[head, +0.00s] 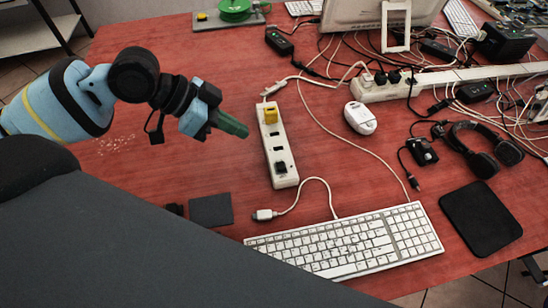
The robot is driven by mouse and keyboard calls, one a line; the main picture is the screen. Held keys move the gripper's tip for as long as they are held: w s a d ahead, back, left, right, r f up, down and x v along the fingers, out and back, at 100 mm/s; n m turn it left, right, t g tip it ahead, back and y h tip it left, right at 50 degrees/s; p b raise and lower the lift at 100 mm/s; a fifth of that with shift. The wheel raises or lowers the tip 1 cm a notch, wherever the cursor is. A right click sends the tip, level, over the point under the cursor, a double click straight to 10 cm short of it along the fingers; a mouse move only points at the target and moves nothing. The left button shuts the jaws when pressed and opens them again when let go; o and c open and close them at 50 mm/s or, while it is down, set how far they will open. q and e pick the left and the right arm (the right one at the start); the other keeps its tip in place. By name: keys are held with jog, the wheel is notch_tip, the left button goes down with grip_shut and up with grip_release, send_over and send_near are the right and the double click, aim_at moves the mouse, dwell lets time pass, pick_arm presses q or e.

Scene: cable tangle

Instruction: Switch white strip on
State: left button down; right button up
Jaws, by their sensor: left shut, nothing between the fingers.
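A short white power strip (286,182) lies lengthwise on the red table. It has a yellow block (270,116) at its far end, dark slots in the middle and a black piece (281,167) near its close end. I cannot tell the position of any switch on it. My left gripper (244,130) has green fingers that are shut and empty. It hangs just left of the strip, pointing at it, apparently apart from it. A longer white strip (440,78) with black plugs lies at the back right. My right gripper is not in view.
A white keyboard (345,241) lies in front, with a white USB cable plug (263,215) near it. A white mouse (360,117), headphones (480,148), a black pad (480,218) and tangled cables lie right. A dark flat square (211,209) lies front left.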

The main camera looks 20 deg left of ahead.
pick_arm(q)
jog(key=shift+f, duration=0.1)
send_over(281, 166)
jog(key=a, duration=0.2)
jog(key=f, duration=0.6)
jog(key=shift+s+a+f, duration=0.15)
jog(key=shift+s, duration=0.2)
jog(key=f, duration=0.3)
jog(key=shift+s+d+f, duration=0.1)
jog(key=shift+d+f, duration=0.1)
jog(key=shift+d, duration=0.15)
jog(key=shift+s+f, duration=0.1)
jog(key=shift+f, duration=0.5)
